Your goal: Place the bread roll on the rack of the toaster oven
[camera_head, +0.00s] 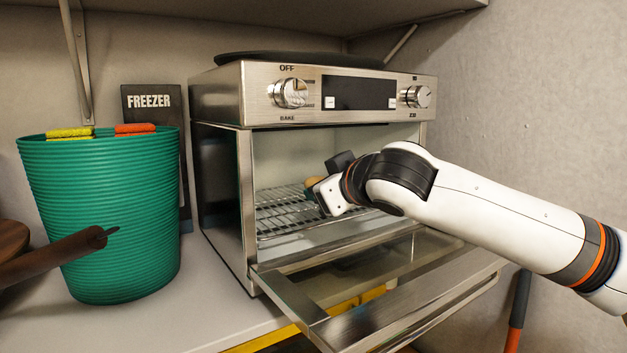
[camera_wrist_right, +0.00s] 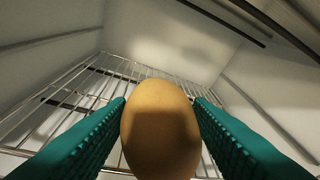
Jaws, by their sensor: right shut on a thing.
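The toaster oven (camera_head: 330,95) stands on the counter with its glass door (camera_head: 380,275) folded down open. Its wire rack (camera_head: 285,210) shows inside, and also in the right wrist view (camera_wrist_right: 60,95). My right gripper (camera_head: 318,190) reaches in through the oven opening from the right. In the right wrist view its green ridged fingers (camera_wrist_right: 160,130) are shut on the tan, rounded bread roll (camera_wrist_right: 160,130), one on each side. The roll is over the rack; whether it touches the wires I cannot tell. In the head view only a small bit of the roll shows. My left gripper is not in view.
A green ribbed bucket (camera_head: 105,220) with yellow and orange handles stands left of the oven. A dark FREEZER sign (camera_head: 150,101) is behind it. A brown wooden utensil (camera_head: 55,257) is in front at left. A dark flat item (camera_head: 300,60) lies on top of the oven.

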